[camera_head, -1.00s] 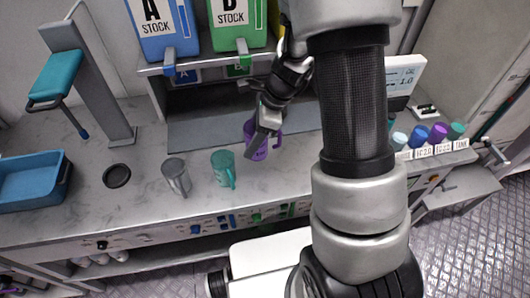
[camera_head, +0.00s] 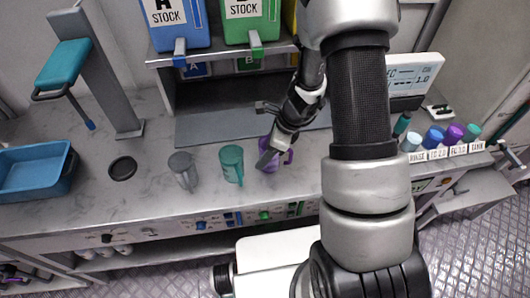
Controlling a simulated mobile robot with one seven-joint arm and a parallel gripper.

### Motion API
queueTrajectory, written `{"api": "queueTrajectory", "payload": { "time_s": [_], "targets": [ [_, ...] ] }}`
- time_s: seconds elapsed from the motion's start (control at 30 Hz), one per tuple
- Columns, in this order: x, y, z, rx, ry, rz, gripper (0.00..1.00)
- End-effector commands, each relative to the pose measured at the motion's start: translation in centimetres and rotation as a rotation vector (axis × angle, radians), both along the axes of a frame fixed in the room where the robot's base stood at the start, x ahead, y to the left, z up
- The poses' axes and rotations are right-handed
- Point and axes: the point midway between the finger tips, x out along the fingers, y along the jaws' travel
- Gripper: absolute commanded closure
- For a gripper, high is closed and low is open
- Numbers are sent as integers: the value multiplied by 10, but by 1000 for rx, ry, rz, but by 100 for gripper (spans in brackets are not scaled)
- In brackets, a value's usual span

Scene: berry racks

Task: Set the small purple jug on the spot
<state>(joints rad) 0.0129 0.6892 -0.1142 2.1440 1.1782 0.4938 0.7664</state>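The other finger is hidden. I cannot tell if the jug's base touches the worktop. A round black spot (camera_head: 122,168) lies flat and empty on the worktop at the left.
A green jug (camera_head: 231,164) and a grey jug (camera_head: 184,171) stand between the purple jug and the spot. A blue tray (camera_head: 36,171) is at the far left. Stock dispensers (camera_head: 178,22) hang behind. Lidded bottles (camera_head: 433,138) stand at the right.

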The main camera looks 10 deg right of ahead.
Motion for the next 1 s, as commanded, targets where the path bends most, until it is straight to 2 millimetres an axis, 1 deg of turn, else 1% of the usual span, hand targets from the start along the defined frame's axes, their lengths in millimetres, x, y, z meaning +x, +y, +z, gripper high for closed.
{"api": "queueTrajectory", "payload": {
  "time_s": [0.13,0.27,0.3,0.4,0.67,0.77,0.87,1.0],
  "targets": [
    [0,0,1,0,0,1,71],
    [0,0,-4,0,0,1,71],
    [0,0,-3,0,0,1,45],
    [0,0,-2,0,0,1,30],
    [0,0,-2,0,0,1,30],
    [0,0,4,0,0,1,30],
    [-1,-4,14,1,-4,2,30],
    [-4,-14,42,0,-6,2,30]
  ]
}}
